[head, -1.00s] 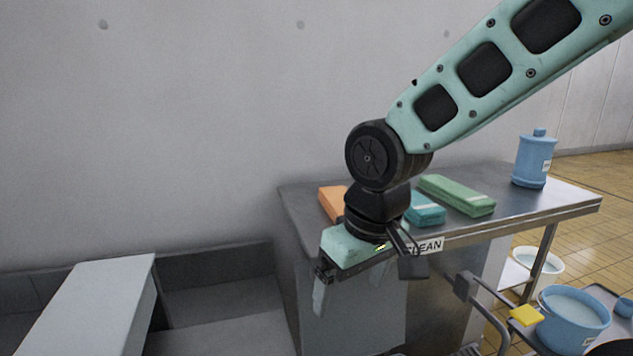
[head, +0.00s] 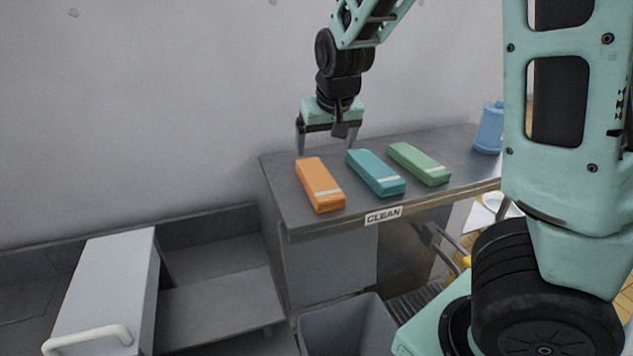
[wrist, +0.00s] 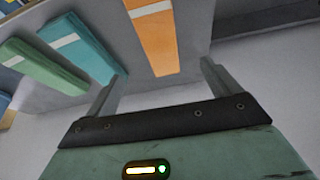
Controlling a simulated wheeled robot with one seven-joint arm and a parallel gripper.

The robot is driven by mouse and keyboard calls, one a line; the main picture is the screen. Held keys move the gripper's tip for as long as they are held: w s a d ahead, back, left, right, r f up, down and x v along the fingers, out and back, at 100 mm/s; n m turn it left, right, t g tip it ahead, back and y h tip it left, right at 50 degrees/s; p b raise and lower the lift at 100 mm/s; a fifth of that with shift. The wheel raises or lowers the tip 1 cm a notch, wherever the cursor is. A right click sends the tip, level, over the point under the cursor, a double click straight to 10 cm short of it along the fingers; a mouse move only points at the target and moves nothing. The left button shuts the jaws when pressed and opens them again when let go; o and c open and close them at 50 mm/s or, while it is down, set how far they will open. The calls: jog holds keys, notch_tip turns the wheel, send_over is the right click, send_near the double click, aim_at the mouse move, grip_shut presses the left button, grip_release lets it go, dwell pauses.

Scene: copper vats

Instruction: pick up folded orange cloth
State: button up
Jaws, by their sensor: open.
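The folded orange cloth (head: 320,187) lies flat on the left end of the metal table, with a pale band near its front end. In the wrist view the orange cloth (wrist: 154,42) shows at the top middle, beyond the fingertips. My gripper (head: 326,150) is open and empty, above the back of the table, behind and slightly above the cloth in the head view. Its two fingers point down and touch nothing that I can see. In the wrist view my gripper (wrist: 160,82) has its fingers spread apart.
A teal folded cloth (head: 375,173) and a green one (head: 419,164) lie to the right of the orange one. A blue container (head: 489,130) stands farther right. The table (head: 285,190) carries a CLEAN label (head: 383,215). A grey bin (head: 345,328) stands below, and the wall is behind.

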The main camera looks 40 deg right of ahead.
aim_at(318, 176)
jog(key=x, duration=1.1)
jog(key=shift+w+d+f, duration=0.1)
jog(key=shift+f, duration=0.05)
jog(key=c, duration=1.2)
